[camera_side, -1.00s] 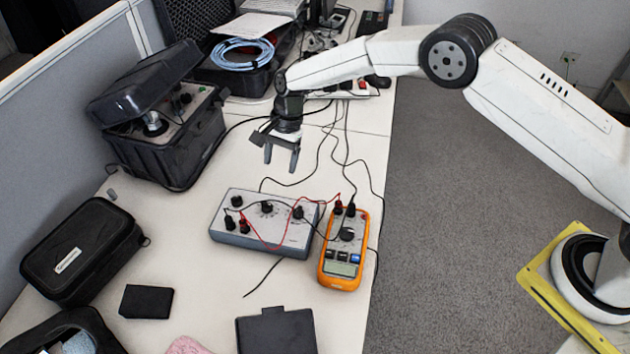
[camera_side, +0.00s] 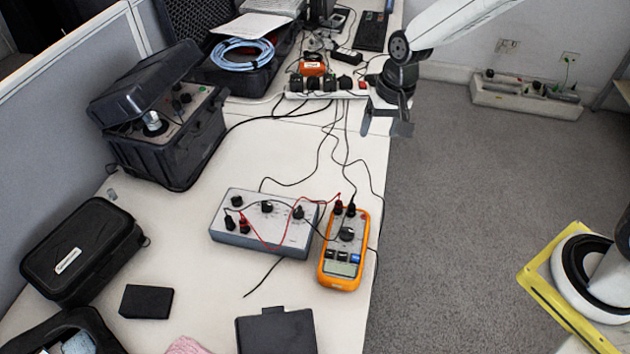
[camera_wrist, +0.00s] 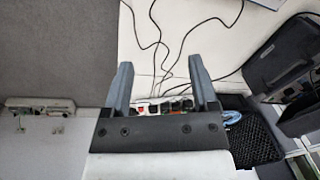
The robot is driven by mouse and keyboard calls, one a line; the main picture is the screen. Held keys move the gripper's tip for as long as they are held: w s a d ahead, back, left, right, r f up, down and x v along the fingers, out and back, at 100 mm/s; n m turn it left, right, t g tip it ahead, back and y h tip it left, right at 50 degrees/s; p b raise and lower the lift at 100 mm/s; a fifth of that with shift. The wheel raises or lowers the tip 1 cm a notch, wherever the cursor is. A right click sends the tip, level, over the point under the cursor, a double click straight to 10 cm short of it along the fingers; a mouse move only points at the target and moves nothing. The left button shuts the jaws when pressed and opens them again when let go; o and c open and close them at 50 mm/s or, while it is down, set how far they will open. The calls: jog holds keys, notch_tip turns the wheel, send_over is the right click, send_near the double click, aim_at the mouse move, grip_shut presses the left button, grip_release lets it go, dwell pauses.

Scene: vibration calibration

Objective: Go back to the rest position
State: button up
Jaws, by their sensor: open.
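My gripper (camera_side: 386,130) is open and empty. In the side view it hangs above the right edge of the table, by the power strip (camera_side: 325,92), with its fingers pointing down. In the wrist view the two fingers of my gripper (camera_wrist: 158,80) are spread apart with nothing between them. The power strip also shows in the wrist view (camera_wrist: 165,106), partly hidden behind my gripper. The grey control box (camera_side: 265,222) and the orange multimeter (camera_side: 344,245) lie on the table, well in front of my gripper, joined by red and black leads.
An open black case (camera_side: 165,130) stands at the left, with a closed black pouch (camera_side: 80,250) nearer. Loose black cables cross the table (camera_side: 240,160). Right of the table is open grey carpet (camera_side: 470,210). A pale outlet trough (camera_side: 525,95) lies by the wall.

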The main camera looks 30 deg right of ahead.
jog(key=s+d+n, duration=0.2)
jog(key=s+d, duration=0.1)
jog(key=s, duration=0.4)
jog(key=s+d+r+n+t+h, duration=0.1)
jog(key=s+d+n, duration=0.1)
jog(key=s, duration=0.5)
jog(key=shift+s+d+r+n, duration=0.15)
jog(key=shift+s+d+n, duration=0.15)
jog(key=shift+d, duration=0.25)
